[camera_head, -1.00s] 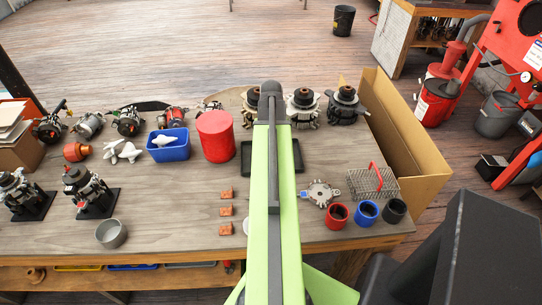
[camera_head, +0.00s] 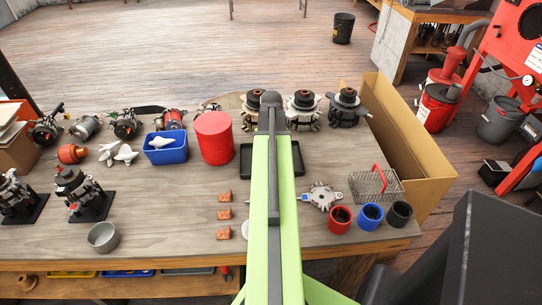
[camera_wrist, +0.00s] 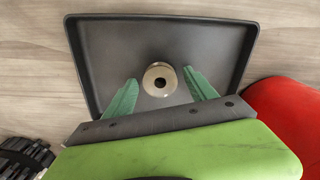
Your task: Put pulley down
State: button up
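The pulley (camera_wrist: 160,79), a small round metal piece with a dark centre hole, is in the black tray (camera_wrist: 100,40) in the wrist view. My gripper (camera_wrist: 161,76) has its two green fingers spread, one on each side of the pulley. A gap shows between each finger and the pulley, so it is open. In the head view my green arm hides the pulley and my gripper, and only the sides of the black tray (camera_head: 246,160) show.
A red cylinder (camera_head: 214,138) stands close left of the tray, beside a blue bin (camera_head: 166,148). Alternators (camera_head: 303,110) stand behind. A metal part (camera_head: 322,196), wire basket (camera_head: 375,187) and several cups (camera_head: 370,216) are to the right. Orange blocks (camera_head: 224,213) lie front left.

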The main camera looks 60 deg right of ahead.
notch_tip(320, 180, up, 12)
jog(key=p, duration=1.2)
jog(key=shift+r, duration=0.15)
jog(key=w+a+n, duration=0.2)
jog(key=w+a, duration=0.7)
jog(key=a, duration=0.4)
jog(key=w+a+n, duration=0.2)
jog(key=w+a, duration=0.7)
jog(key=a, duration=0.4)
jog(key=w+a+n, duration=0.3)
jog(key=a, duration=2.2)
jog(key=shift+a+n, duration=0.15)
jog(key=shift+n, duration=0.25)
jog(key=shift+w, duration=0.1)
jog(key=shift+c, duration=0.5)
